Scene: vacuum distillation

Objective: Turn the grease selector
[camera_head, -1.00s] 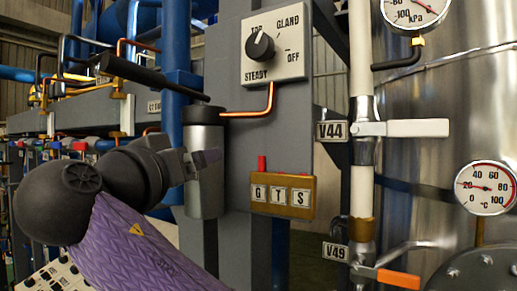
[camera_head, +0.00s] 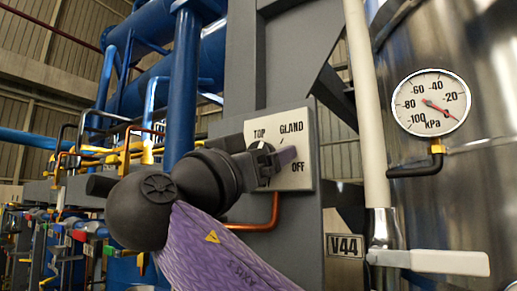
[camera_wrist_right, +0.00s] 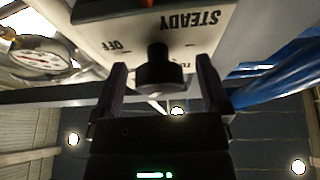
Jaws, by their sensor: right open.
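The grease selector is a white plate (camera_head: 305,146) marked TOP, GLAND and OFF in the head view, fixed to a grey column. Its black round knob (camera_wrist_right: 158,68) shows in the right wrist view, in front of the upside-down plate (camera_wrist_right: 145,32) with STEADY and OFF legible. My right gripper (camera_head: 275,163) is in front of the plate in the head view and hides most of the knob. In the right wrist view my right gripper (camera_wrist_right: 163,85) is open, with one finger on each side of the knob and visible gaps. My left gripper is out of view.
A white pipe (camera_head: 368,110) with a white-handled valve (camera_head: 430,261) labelled V44 stands right of the column. A pressure gauge (camera_head: 431,102) and a steel vessel (camera_head: 490,180) are further right. A copper pipe (camera_head: 262,222) bends below the plate. Blue pipes (camera_head: 185,80) rise at left.

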